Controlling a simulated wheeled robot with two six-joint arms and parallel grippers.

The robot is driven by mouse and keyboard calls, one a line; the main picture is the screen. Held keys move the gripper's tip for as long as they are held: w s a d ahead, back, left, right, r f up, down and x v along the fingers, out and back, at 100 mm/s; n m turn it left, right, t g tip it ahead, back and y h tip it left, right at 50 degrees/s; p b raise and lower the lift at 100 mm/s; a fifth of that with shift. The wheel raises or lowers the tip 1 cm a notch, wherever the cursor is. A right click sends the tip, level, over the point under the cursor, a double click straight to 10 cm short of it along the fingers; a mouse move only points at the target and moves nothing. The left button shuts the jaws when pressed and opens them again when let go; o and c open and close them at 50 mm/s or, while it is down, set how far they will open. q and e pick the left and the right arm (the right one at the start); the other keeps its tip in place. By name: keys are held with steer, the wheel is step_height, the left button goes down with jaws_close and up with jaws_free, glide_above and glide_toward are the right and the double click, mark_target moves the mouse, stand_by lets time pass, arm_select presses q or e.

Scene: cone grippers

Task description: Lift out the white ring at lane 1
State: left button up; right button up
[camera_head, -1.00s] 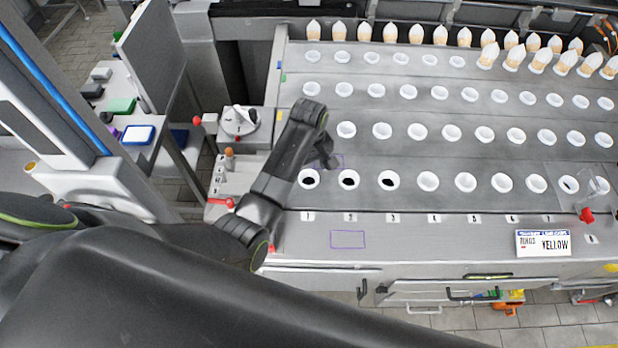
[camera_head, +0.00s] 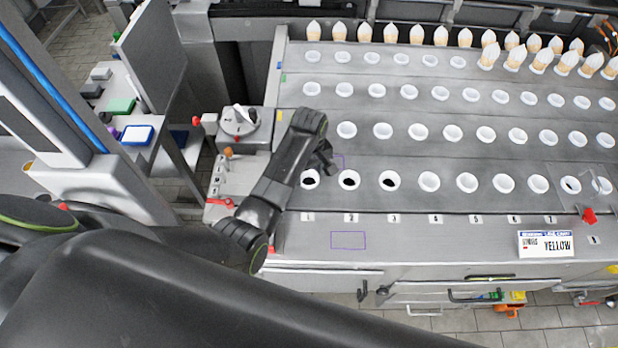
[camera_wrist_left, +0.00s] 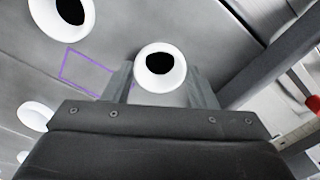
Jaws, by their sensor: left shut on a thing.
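The white ring at lane 1 (camera_head: 310,180) is in the front row, just behind the "1" label, with a dark opening. My left gripper (camera_head: 322,164) reaches over from the left and is at that ring. In the left wrist view the white ring (camera_wrist_left: 160,66) sits between the two fingers of my left gripper (camera_wrist_left: 161,86), which are shut on it. Its dark opening faces the camera. I cannot tell whether it is clear of its hole. My right gripper is not in view.
White rings at lane 2 (camera_head: 349,180) and lane 3 (camera_head: 390,181) stand close by with dark openings. More rows of white cups lie behind. A dial (camera_head: 238,121) and a red-handled lever (camera_head: 222,202) are left of the plate. A "YELLOW" card (camera_head: 545,244) is front right.

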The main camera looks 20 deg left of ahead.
arm_select(q)
steer(key=shift+r, duration=0.15)
steer(key=shift+r+p, duration=0.65)
steer(key=shift+r, duration=1.7)
